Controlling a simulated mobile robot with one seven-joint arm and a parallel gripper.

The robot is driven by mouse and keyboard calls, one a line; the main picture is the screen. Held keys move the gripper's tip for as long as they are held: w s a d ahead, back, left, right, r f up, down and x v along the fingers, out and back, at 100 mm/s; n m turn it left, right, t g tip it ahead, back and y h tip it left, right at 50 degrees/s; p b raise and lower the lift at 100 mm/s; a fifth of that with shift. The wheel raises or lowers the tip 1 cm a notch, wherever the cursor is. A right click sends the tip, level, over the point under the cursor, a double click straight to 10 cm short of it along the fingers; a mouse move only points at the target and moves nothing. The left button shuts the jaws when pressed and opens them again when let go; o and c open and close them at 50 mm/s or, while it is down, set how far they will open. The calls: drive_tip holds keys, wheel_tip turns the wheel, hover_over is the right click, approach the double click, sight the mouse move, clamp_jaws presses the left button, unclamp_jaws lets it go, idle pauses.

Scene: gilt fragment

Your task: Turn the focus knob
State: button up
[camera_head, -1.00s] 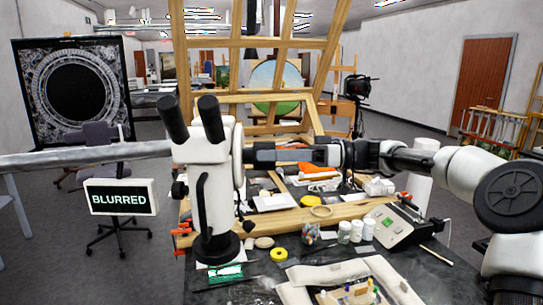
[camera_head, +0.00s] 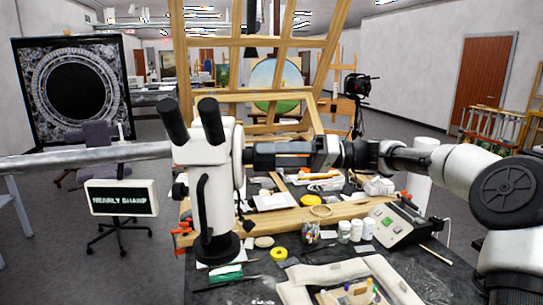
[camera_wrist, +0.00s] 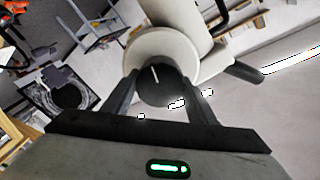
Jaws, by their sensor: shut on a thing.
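A small display (camera_head: 121,198) left of the microscope reads "NEARLY SHARP".
A dark screen (camera_head: 75,92) with a ring pattern stands at the back left. A wooden easel (camera_head: 262,100) rises behind the table. Small jars (camera_head: 350,231), yellow tape (camera_head: 279,254) and a grey device (camera_head: 394,222) lie right of the microscope.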

drive_tip(key=o, duration=1.1)
drive_tip(key=shift+c, duration=0.2)
drive_tip(key=d+b, duration=0.1)
drive_tip(key=d, duration=1.6)
drive_tip(key=shift+w+d, duration=0.2)
drive_tip(key=shift+w, duration=0.05)
idle(0.3)
